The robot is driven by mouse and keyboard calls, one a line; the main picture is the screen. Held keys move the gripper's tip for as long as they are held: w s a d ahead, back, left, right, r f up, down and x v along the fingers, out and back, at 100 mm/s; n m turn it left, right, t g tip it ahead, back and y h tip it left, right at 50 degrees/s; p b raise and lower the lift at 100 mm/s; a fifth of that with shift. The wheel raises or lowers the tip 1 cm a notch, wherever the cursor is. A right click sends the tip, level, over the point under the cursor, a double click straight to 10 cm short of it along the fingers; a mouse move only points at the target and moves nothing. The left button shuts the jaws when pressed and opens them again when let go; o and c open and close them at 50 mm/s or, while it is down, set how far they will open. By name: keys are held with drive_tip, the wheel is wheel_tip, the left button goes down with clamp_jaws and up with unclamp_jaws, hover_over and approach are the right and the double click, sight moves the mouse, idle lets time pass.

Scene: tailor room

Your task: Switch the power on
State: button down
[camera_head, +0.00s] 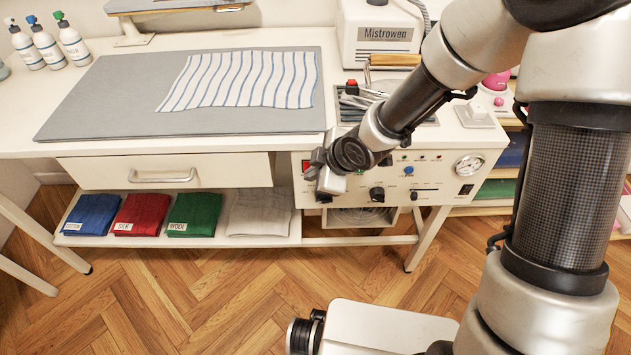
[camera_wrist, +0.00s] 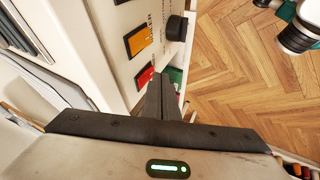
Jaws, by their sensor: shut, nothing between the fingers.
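The white control panel (camera_head: 428,180) is on the front of the ironing station, right of the drawer. A red rocker switch (camera_head: 307,166) is at its left end, just left of my gripper (camera_head: 328,187). In the wrist view, the red switch (camera_wrist: 145,77) is beside the tips of my shut, empty fingers (camera_wrist: 163,95); I cannot tell whether they touch. An orange rocker switch (camera_wrist: 138,40) with a partly readable label is farther along the panel. My gripper hides that part of the panel in the head view. The red switch's label is not readable.
A black knob (camera_wrist: 176,27) sticks out beside the orange switch. The panel also has a blue knob (camera_head: 408,170) and a gauge (camera_head: 468,165). A drawer (camera_head: 165,170) is left of it. Folded cloths (camera_head: 140,214) lie on the shelf below. Wooden floor (camera_head: 200,270) in front is clear.

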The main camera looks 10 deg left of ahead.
drive_tip(key=shift+w, duration=0.25)
drive_tip(key=shift+w+a+f, duration=0.1)
drive_tip(key=shift+w, duration=0.15)
idle(0.3)
drive_tip(key=shift+r+p, duration=0.7)
drive_tip(key=shift+r, duration=0.15)
